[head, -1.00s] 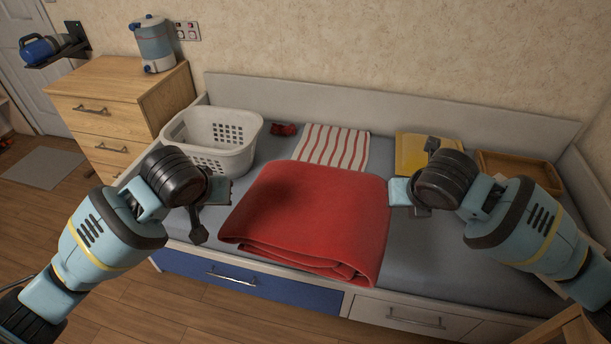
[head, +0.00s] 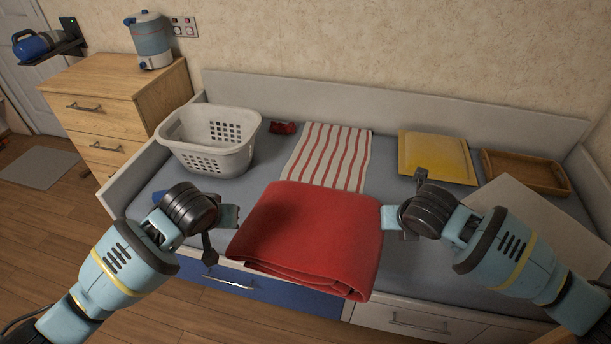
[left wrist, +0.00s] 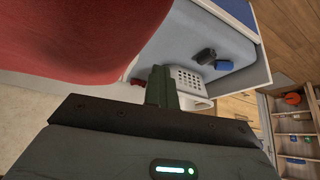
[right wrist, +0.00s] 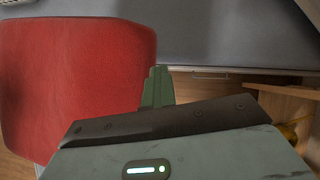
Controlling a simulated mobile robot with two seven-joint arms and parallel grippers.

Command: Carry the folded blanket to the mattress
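The folded red blanket (head: 308,235) is between my two grippers and overlaps the front edge of the grey-blue mattress (head: 460,262) in the head view. It looks held in the air across both grippers; its underside is hidden. My left gripper (head: 229,216) is at its left side and my right gripper (head: 391,217) at its right side. In each wrist view the fingers show as one narrow green block, shut, beside the blanket (right wrist: 75,85). It also fills the upper left of the left wrist view (left wrist: 70,40).
A pale flat surface (head: 545,215) shows at right. Drawers (head: 122,95) stand left. Mattress near the blanket is partly clear.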

